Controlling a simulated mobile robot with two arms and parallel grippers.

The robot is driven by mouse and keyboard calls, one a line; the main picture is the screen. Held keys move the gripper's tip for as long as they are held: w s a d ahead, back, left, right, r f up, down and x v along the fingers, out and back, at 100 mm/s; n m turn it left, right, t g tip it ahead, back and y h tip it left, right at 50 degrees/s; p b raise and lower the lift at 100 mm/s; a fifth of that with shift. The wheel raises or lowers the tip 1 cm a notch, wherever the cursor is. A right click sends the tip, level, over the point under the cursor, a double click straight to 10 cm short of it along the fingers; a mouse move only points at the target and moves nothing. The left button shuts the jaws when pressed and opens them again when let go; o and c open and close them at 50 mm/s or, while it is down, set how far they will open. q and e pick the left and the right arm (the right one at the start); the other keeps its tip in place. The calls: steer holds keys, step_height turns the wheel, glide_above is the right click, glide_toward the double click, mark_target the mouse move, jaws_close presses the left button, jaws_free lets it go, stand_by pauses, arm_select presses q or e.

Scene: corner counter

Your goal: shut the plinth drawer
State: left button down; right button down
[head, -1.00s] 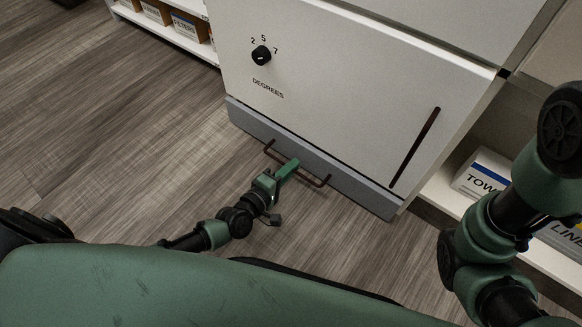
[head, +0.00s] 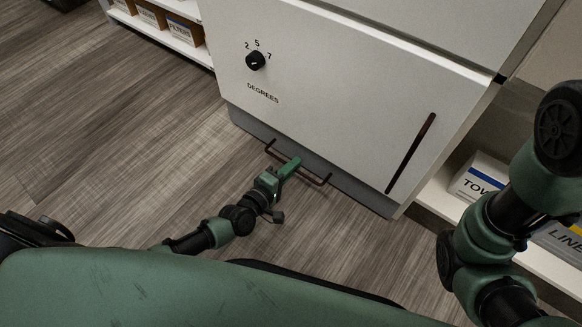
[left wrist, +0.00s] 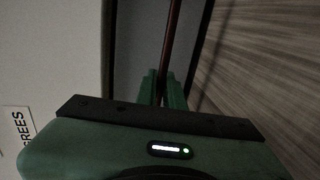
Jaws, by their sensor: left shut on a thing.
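The plinth drawer (head: 347,187) is the low grey front under the white cabinet door, and it now sits in the door's shade, close to flush. Whether a small gap is left is hard to tell. Its dark red bar handle (head: 313,179) sticks out over the floor. My left gripper (head: 291,165) is shut on the middle of this handle. In the left wrist view the handle (left wrist: 172,40) runs between the green fingers (left wrist: 161,88), beside the dark drawer front (left wrist: 136,45). My right arm shows at the right, but its gripper is out of view.
The white door (head: 335,95) above has a dial (head: 255,61) and a long dark handle (head: 411,152). Open shelves with boxes stand at the left (head: 181,30) and right (head: 480,178). The wooden floor (head: 130,130) is clear at the left.

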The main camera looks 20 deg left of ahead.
arm_select(q)
steer(key=c, duration=1.5)
jaws_free()
steer(key=shift+w, duration=0.1)
steer(key=shift+c, duration=0.2)
steer(key=shift+r, duration=0.1)
steer(key=p+v, duration=0.3)
steer(key=v, duration=0.4)
steer(key=shift+p, duration=0.4)
steer(key=shift+s, duration=0.35)
